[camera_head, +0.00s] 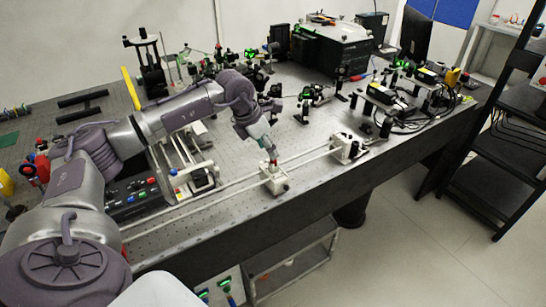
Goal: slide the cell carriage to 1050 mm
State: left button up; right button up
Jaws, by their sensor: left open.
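The cell carriage looks to be the small white block (275,184) that sits on two pale parallel rails (222,193) along the bench's front side. My left gripper (272,160) points down from the end of the arm, right over the top of this block. It is open, and its fingers are small in the picture. I cannot tell whether they touch the block or reach around part of it. A second white block (347,149) stands at the right end of the rails. I cannot read any scale along the rails. My right gripper is not in view.
The perforated bench (235,225) has its front edge close to the rails. A control box with coloured buttons (138,195) and a white frame (187,165) stand left of the carriage. Optics mounts crowd the back. The rails between the two white blocks look clear.

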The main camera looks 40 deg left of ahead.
pick_arm(q)
jog(key=v, duration=0.5)
dwell(0.4)
